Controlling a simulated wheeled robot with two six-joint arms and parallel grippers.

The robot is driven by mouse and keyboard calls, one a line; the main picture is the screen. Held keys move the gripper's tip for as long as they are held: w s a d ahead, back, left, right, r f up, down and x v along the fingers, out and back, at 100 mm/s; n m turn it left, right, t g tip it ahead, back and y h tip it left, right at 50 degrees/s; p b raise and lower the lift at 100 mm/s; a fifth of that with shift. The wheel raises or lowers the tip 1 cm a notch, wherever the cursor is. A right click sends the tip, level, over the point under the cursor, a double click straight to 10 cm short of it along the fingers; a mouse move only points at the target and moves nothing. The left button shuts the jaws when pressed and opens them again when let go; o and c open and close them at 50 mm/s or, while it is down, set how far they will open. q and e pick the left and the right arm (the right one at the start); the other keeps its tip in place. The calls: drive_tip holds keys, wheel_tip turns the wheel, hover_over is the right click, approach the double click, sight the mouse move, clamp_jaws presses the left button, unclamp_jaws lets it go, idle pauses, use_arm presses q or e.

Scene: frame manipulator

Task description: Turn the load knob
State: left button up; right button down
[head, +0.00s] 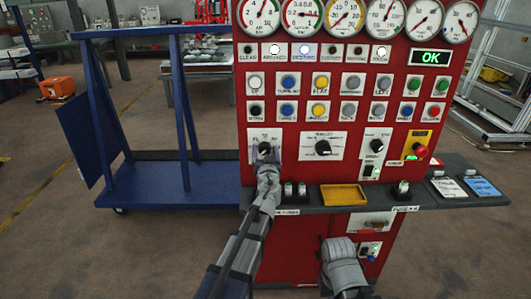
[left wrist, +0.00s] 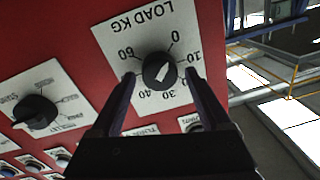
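The load knob (left wrist: 151,70) is a round black dial with a white pointer mark, on a white plate (left wrist: 118,34) labelled LOAD KG. The plate is upside down in the left wrist view. The pointer lies slantwise; I cannot tell which number it marks. My left gripper (left wrist: 160,77) is open, with one finger on each side of the knob and small gaps visible. In the head view the left gripper (head: 265,156) is at the panel's lower left plate and partly covers the knob.
A selector knob (head: 323,147) sits right of the load knob, with another knob (head: 377,146) and a red emergency button (head: 420,150) beyond. A grey shelf with a yellow tray (head: 343,195) juts out below. A blue cart (head: 160,185) stands left.

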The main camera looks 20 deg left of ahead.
use_arm(q)
clamp_jaws()
idle(0.4)
drive_tip(key=shift+m, duration=0.3)
drive_tip(key=m, duration=0.6)
drive_tip(key=shift+d+f+m+b, duration=0.1)
drive_tip(key=shift+f+m+b, duration=0.05)
drive_tip(key=shift+m+b, duration=0.2)
drive_tip(key=m, duration=0.6)
drive_tip(key=shift+f+m+t+b, duration=0.1)
drive_tip(key=shift+m+t+b, duration=0.15)
drive_tip(key=shift+t+b, duration=0.1)
drive_tip(key=m, duration=0.6)
drive_tip(key=shift+f+m+h, duration=0.1)
drive_tip(key=shift+m+h, duration=0.2)
drive_tip(key=m, duration=0.3)
drive_tip(key=shift+m, duration=0.3)
drive_tip(key=shift+f+m+h, duration=0.1)
drive_tip(key=shift+m+h, duration=0.3)
drive_tip(key=shift+m, duration=1.6)
